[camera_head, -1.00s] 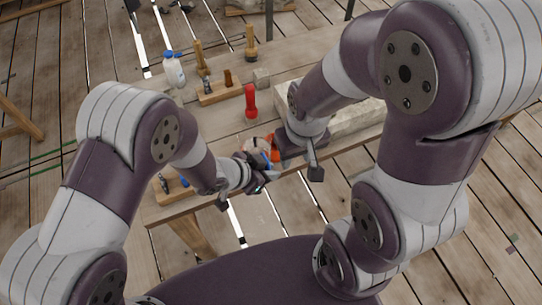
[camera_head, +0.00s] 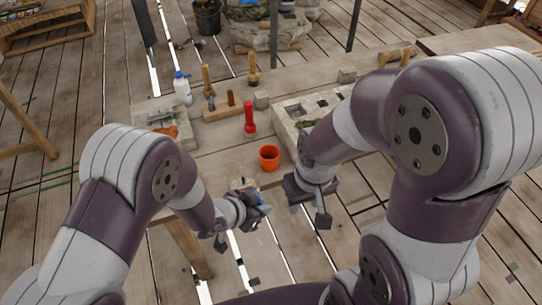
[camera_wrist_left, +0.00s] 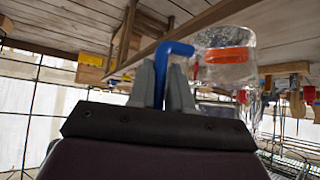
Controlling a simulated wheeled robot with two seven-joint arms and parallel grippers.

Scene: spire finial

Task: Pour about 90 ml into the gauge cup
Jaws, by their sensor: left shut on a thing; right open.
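An orange cup (camera_head: 269,157), which looks like the gauge cup, stands upright near the front edge of the workbench (camera_head: 215,160). My left gripper (camera_head: 258,207) is in front of the bench, to the left of the cup. In the left wrist view it (camera_wrist_left: 163,85) is shut on the blue handle (camera_wrist_left: 172,52) of a clear vessel (camera_wrist_left: 225,75). An orange band shows on or through the vessel; its liquid level cannot be told. In the head view the vessel (camera_head: 243,184) is partly hidden by my gripper. My right gripper (camera_head: 308,203) is open and empty, right of the cup.
A red tool (camera_head: 249,118) stands behind the cup. A white bottle (camera_head: 182,89) with a blue cap and a wooden rack (camera_head: 222,112) are further back. A pale stone block (camera_head: 290,118) lies to the right, partly behind my right arm. A grey tray (camera_head: 183,136) lies at left.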

